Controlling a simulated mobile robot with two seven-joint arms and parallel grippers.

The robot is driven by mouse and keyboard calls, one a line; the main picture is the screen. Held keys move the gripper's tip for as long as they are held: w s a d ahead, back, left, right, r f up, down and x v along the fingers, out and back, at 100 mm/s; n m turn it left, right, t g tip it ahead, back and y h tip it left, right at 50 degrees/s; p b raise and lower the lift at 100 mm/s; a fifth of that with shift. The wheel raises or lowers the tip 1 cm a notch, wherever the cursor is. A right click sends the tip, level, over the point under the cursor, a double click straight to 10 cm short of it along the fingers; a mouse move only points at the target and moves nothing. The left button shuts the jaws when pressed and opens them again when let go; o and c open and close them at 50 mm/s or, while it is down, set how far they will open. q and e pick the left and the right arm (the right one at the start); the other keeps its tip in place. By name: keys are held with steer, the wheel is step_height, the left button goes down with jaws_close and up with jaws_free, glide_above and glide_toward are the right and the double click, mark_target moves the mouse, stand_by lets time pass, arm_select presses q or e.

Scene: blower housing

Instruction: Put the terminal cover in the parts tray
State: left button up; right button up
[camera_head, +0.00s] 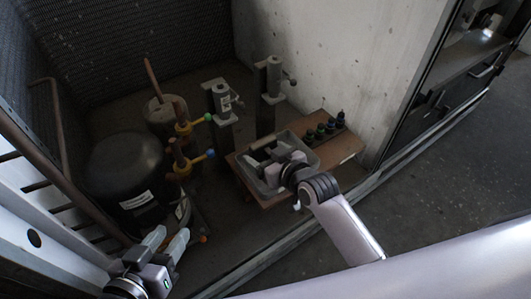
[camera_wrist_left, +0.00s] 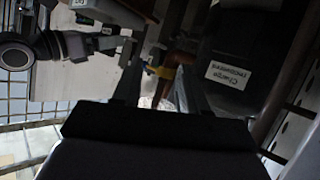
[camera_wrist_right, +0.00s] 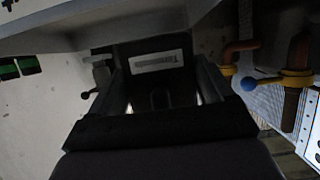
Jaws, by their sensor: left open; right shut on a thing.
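The terminal cover (camera_wrist_right: 160,62) is a dark piece with a pale label, seen between the fingers in the right wrist view. My right gripper (camera_wrist_right: 160,88) is shut on it. In the head view my right gripper (camera_head: 277,168) is over the grey parts tray (camera_head: 252,183) and hides part of its inside. I cannot tell how high the cover is above the tray floor. My left gripper (camera_head: 166,243) is open and empty at the lower left, in front of the black compressor (camera_head: 122,165); its fingers also show apart in the left wrist view (camera_wrist_left: 158,88).
The tray stands on a low wooden table (camera_head: 340,150) by the concrete wall. Several small dark and green items (camera_head: 322,130) stand behind it. The floor at right is clear.

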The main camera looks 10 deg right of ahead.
steer(key=shift+f, duration=0.3)
steer(key=o, duration=1)
steer(key=shift+c, duration=0.2)
steer(key=shift+r, duration=0.25)
steer(key=shift+s+d+r+p, duration=0.25)
steer(key=shift+s+r+p, duration=0.3)
steer(key=shift+r, duration=0.15)
arm_select(q)
steer(key=a+p, duration=0.1)
steer(key=s+a+y+p, duration=0.1)
steer(key=a+p, duration=0.1)
steer(key=shift+s+a+r+y, duration=0.1)
steer(key=shift+r+y, duration=0.05)
steer(key=shift+y, duration=0.15)
arm_select(e)
steer(key=s+d+r, duration=0.1)
steer(key=s+d, duration=0.1)
steer(key=s, duration=0.7)
steer(key=s+d+r+m+g+h, duration=0.1)
steer(key=s+d, duration=0.2)
steer(key=s, duration=0.6)
steer(key=shift+s, duration=0.25)
